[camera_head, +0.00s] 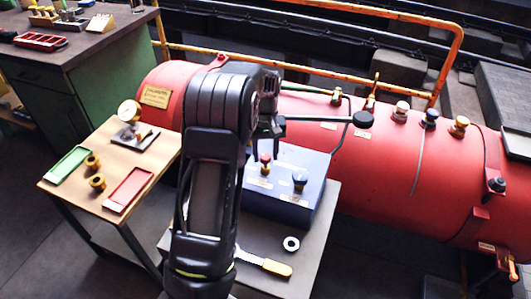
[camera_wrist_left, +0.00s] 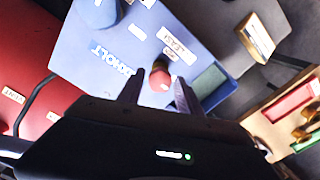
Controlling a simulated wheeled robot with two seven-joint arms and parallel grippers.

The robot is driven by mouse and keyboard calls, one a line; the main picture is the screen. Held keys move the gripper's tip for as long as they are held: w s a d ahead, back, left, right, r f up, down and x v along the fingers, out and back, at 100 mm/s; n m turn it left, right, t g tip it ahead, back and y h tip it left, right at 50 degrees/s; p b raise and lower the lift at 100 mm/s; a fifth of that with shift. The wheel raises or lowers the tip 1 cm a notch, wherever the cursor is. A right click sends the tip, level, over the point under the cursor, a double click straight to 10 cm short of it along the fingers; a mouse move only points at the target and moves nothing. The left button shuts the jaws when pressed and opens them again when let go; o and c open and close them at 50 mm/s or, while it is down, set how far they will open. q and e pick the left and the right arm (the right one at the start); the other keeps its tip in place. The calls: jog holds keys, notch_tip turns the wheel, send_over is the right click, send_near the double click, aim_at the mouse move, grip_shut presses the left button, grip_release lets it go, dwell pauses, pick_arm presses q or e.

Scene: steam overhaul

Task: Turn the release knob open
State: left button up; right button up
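A small knob (camera_head: 265,164) with a red cap and yellow base stands on top of the blue box (camera_head: 285,207). It also shows in the left wrist view (camera_wrist_left: 160,76), beside white labels I cannot read surely. A blue knob (camera_head: 299,180) stands to its right on the same box. My left gripper (camera_head: 265,137) is above the red-capped knob, pointing down. In the left wrist view its fingers (camera_wrist_left: 158,84) are open, one on each side of the red cap, with gaps showing. The right gripper is not in view.
A red boiler (camera_head: 400,155) with valves and a yellow rail (camera_head: 300,69) lies behind the box. A wooden side table (camera_head: 75,190) with trays and brass fittings stands left. A ring (camera_head: 291,244) and a yellow-handled tool (camera_head: 277,267) lie in front of the box.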

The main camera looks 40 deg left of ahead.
pick_arm(q)
grip_shut()
jog(key=shift+r+n, duration=0.1)
jog(key=shift+n, duration=0.3)
jog(key=n+p, duration=0.2)
jog(key=n, duration=0.1)
jog(key=shift+r+n, duration=0.1)
jog(key=shift+n, duration=0.2)
jog(key=n+p, duration=0.2)
jog(key=n, duration=0.2)
jog(key=n+p, duration=0.2)
jog(key=n, duration=0.3)
jog(key=n+p, duration=0.1)
jog(key=n, duration=0.3)
jog(key=shift+p, duration=0.4)
jog(key=shift+w+n, duration=0.1)
jog(key=shift+n, duration=0.3)
